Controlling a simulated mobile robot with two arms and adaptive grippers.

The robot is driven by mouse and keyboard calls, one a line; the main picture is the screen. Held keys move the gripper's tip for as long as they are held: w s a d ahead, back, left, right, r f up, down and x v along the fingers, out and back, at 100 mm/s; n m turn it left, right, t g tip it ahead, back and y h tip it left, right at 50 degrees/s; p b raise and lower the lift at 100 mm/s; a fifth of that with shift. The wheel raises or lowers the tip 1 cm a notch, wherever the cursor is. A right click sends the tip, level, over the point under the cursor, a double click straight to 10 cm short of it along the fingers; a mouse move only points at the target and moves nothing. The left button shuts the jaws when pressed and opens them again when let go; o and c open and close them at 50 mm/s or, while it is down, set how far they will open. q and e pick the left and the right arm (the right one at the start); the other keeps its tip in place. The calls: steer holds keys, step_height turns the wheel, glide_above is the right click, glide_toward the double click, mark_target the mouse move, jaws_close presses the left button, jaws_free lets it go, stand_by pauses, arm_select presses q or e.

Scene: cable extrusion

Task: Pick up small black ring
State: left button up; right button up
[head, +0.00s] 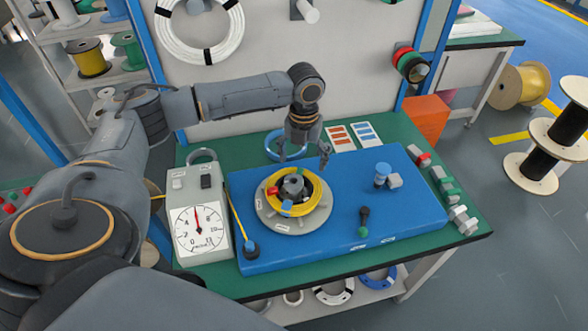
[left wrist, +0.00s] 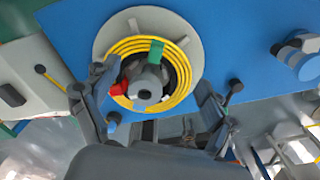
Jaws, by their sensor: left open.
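A small black ring (head: 412,67) seems to hang with a red and a green ring on a peg at the upper right of the back panel in the head view. My left gripper (head: 303,156) is open and empty, pointing down above the blue board, well to the left of and below that peg. In the left wrist view the open fingers of my left gripper (left wrist: 158,80) spread on both sides of a round holder with a yellow cable coil (left wrist: 184,85). No black ring can be made out for sure there. My right gripper is not in view.
The blue board (head: 415,220) carries the grey round holder (head: 308,221), a blue-topped knob (head: 382,172) and a black-and-green handle (head: 364,218). A gauge box (head: 198,222) stands left of it. An orange box (head: 427,118) stands below the peg. White coils (head: 178,45) hang on the panel.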

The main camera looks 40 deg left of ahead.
mark_target(299, 173)
arm_select(q)
steer(key=f, duration=0.3)
steer(key=shift+s+a+f+p, duration=0.15)
steer(key=shift+a+f+p, duration=0.15)
steer(key=shift+f+p, duration=0.1)
steer(key=shift+f, duration=0.2)
steer(key=shift+c, duration=0.6)
steer(key=c, duration=0.7)
steer(key=shift+s+d+f, duration=0.1)
steer(key=shift+s, duration=0.1)
jaws_close()
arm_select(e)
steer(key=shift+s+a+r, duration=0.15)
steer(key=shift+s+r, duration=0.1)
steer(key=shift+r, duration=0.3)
